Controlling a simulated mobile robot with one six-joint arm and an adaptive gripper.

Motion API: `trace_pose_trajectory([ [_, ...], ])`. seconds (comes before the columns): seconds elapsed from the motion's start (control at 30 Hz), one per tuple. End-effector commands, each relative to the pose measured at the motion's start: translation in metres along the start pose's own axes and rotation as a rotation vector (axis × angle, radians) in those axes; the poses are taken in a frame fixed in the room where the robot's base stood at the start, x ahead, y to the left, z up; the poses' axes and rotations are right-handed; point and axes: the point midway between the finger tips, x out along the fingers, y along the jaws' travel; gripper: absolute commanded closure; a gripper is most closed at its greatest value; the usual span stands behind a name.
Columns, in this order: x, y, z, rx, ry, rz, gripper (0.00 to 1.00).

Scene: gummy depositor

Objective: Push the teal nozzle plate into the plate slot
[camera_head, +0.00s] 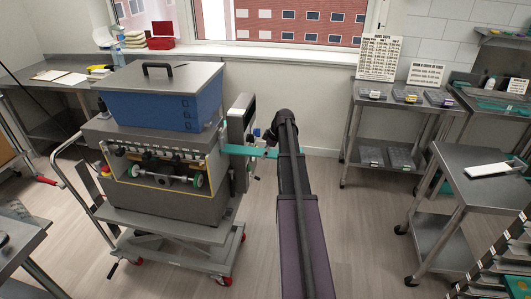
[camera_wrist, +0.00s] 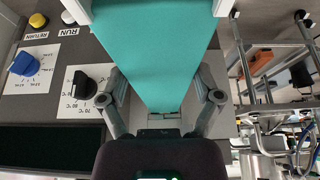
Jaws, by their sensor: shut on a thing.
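The teal nozzle plate (camera_head: 246,150) stretches between the right side of the depositor machine (camera_head: 165,175) and my arm in the head view. Its left end reaches the machine's side at the plate slot; how deep it sits inside cannot be told. In the wrist view the teal plate (camera_wrist: 155,55) runs up the middle, passing between pale edges at the top. My gripper (camera_wrist: 165,95) has a finger on each side of the plate's near end and is shut on it. My arm hides most of the gripper in the head view.
A control panel (camera_wrist: 60,60) with knobs and dials lies left of the plate in the wrist view. The machine stands on a wheeled lift cart (camera_head: 165,235). Steel carts (camera_head: 465,190) stand at right. The floor between is clear.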

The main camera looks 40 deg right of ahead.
Motion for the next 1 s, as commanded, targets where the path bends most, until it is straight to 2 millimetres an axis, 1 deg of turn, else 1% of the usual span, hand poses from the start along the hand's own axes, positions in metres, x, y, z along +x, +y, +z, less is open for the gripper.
trace_pose_trajectory([
  [1.0, 0.009, 0.000, -0.021, 0.000, 0.000, 0.000, 0.79],
])
